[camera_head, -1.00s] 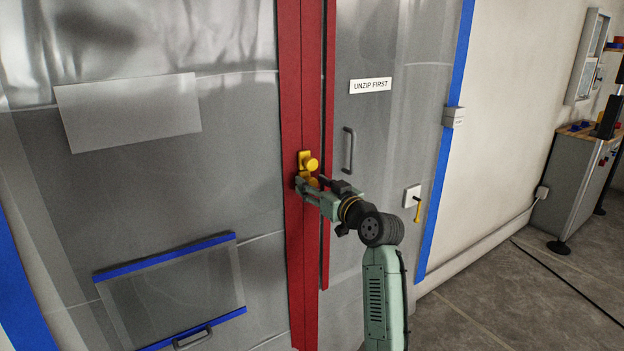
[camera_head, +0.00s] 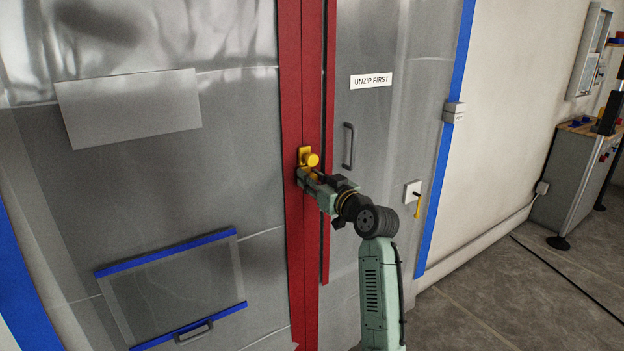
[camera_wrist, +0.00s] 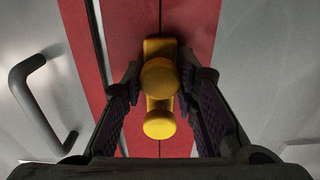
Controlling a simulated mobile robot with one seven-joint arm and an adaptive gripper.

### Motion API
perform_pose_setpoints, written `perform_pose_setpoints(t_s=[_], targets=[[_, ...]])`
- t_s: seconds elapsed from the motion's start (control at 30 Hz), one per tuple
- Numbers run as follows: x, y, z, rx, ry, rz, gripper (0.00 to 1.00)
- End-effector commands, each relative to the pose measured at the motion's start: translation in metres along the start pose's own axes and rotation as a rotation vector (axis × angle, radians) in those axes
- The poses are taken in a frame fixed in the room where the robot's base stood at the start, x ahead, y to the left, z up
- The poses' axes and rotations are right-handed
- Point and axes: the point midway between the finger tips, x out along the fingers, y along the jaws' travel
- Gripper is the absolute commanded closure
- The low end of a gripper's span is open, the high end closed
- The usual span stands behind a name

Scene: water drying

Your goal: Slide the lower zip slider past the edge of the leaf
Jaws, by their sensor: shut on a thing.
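Two yellow zip sliders with round knobs sit close together on the red zip strip (camera_head: 293,110). The upper slider (camera_head: 311,160) shows clearly in the head view; the lower slider (camera_head: 312,175) is partly hidden by my gripper (camera_head: 304,179). The wrist view looks upside down, so the lower slider (camera_wrist: 159,77) is the higher one there, with the upper slider (camera_wrist: 159,124) below it. My gripper (camera_wrist: 160,75) has one finger on each side of the lower slider and is shut on it. Grey translucent sheeting (camera_head: 230,150) flanks the strip; which edge is the leaf's I cannot tell.
A grey handle (camera_head: 348,146) is right of the strip, below an "UNZIP FIRST" sign (camera_head: 371,80). A white plate with a yellow lever (camera_head: 417,204) is farther right. A blue-edged panel (camera_head: 175,285) is lower left. The floor at right (camera_head: 500,300) is mostly clear.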

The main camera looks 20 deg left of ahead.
Motion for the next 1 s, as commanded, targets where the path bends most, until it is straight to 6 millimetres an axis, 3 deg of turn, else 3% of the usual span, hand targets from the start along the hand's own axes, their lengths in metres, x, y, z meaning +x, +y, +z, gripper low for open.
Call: perform_pose_setpoints(t_s=[0.17, 0.67, 0.87, 1.0], targets=[[0.0, 0.0, 0.0, 0.0, 0.0, 0.0, 1.0], [0.0, 0.0, 0.005, 0.0, 0.0, 0.0, 1.0], [0.0, -0.001, 0.036, 0.001, -0.001, -0.001, 1.0], [0.0, -0.001, 0.078, 0.002, -0.001, -0.001, 1.0]])
